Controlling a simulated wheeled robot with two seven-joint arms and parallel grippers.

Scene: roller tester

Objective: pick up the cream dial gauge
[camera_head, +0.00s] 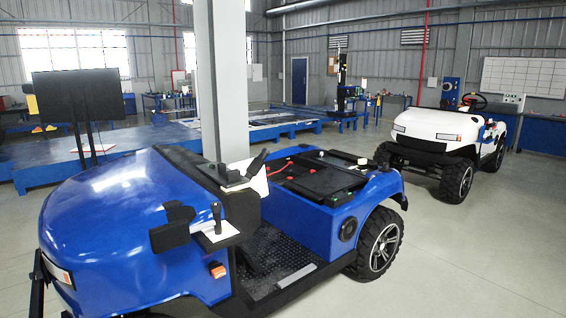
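I cannot make out a cream dial gauge for certain. A small cream object (362,161) sits on the rear deck of the blue cart (120,215); it is too small to tell what it is. Neither of my grippers shows in the head view.
The blue cart fills the near left and middle. A white cart (437,125) stands behind it at the right. A pale pillar (222,80) rises behind the blue cart. A blue platform (60,160) and a dark screen (78,95) are at the left. The right foreground floor is clear.

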